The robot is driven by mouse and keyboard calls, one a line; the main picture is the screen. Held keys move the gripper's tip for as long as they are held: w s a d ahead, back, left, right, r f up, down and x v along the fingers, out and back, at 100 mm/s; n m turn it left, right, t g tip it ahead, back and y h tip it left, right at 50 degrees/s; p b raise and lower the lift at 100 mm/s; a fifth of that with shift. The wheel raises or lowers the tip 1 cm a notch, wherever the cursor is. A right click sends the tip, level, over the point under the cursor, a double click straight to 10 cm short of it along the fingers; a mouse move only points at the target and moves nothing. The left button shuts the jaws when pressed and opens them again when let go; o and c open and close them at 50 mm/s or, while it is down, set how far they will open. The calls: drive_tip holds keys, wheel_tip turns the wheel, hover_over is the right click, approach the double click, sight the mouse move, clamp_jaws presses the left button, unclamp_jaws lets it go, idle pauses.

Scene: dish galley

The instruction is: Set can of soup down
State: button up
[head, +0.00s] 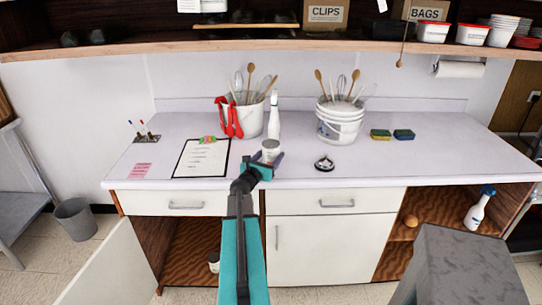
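A can of soup (270,146), pale with a grey top, is at the end of my arm over the front part of the white counter (370,168). My gripper (271,158) reaches to it from the front, with a dark finger showing at its right side. The gripper appears shut on the can. The can looks upright. Its lower part is hidden by the gripper, so I cannot tell whether it touches the counter.
A clipboard (203,158) lies left of the can. A white spray bottle (274,115) and a utensil bucket (243,118) with red gloves stand behind. A small black-and-white round item (324,163) lies right. Sponges (381,135) are farther right. Counter between is clear.

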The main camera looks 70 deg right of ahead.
drive_tip(key=shift+f, duration=0.1)
drive_tip(key=o, duration=1.4)
drive_tip(key=shift+r, duration=0.2)
drive_tip(key=shift+w+a+f+b, duration=0.1)
drive_tip(key=shift+a+b, duration=0.25)
drive_tip(key=shift+a, duration=1.1)
drive_tip(key=shift+w+a+b, duration=0.15)
drive_tip(key=shift+a+b, duration=0.2)
drive_tip(key=shift+a, duration=1.15)
drive_tip(key=shift+w+a+b, duration=0.2)
drive_tip(key=shift+a+b, duration=0.1)
drive_tip(key=shift+a, duration=1.25)
drive_tip(key=shift+w+a+b, duration=0.15)
drive_tip(key=shift+a+b, duration=0.2)
drive_tip(key=shift+a, duration=1.15)
